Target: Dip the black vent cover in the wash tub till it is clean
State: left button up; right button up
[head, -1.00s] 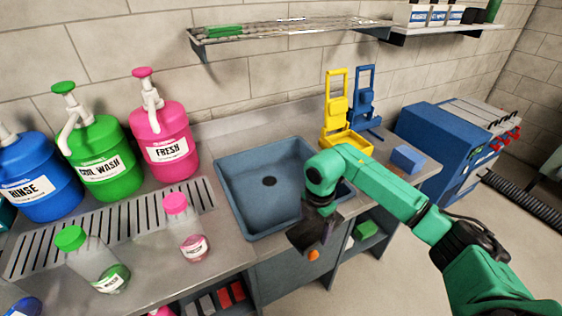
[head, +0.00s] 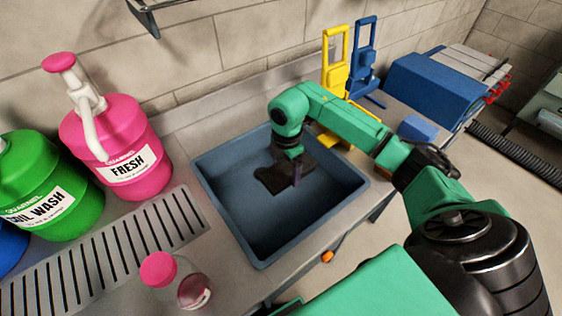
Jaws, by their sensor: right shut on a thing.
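The wash tub (head: 215,200) is a blue-grey square basin set in the metal counter. My right gripper (head: 297,174) points down inside the tub's outline, near its middle. It is shut on the black vent cover (head: 272,181), a dark flat piece that sticks out to the left of the fingers. The cover is over or in the tub; I cannot tell whether it touches the bottom or any liquid. Its far side is partly hidden by the gripper. My left gripper is not in view.
A pink FRESH jug (head: 120,150) and a green COIL WASH jug (head: 45,190) stand left of the tub. Yellow (head: 336,75) and blue (head: 364,60) stands and a blue block (head: 417,129) are behind my right arm.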

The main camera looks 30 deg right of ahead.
jog(key=f, duration=0.1)
jog(key=f+b, duration=0.1)
jog(key=shift+s+f+b, duration=0.2)
jog(key=shift+f+b, duration=0.1)
jog(key=f+b, duration=0.3)
jog(key=f, duration=0.1)
jog(key=f+b, duration=0.6)
jog(key=f, duration=0.1)
jog(key=shift+w+f, duration=0.35)
jog(key=shift+f+b, duration=0.55)
jog(key=shift+f, duration=0.05)
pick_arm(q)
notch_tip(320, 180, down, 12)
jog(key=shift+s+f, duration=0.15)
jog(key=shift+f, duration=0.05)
pick_arm(e)
jog(key=shift+r, duration=0.1)
pick_arm(q)
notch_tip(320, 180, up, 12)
jog(key=p, duration=1.2)
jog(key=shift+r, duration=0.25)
pick_arm(e)
notch_tip(320, 180, up, 15)
jog(key=shift+r, duration=0.2)
dwell(0.9)
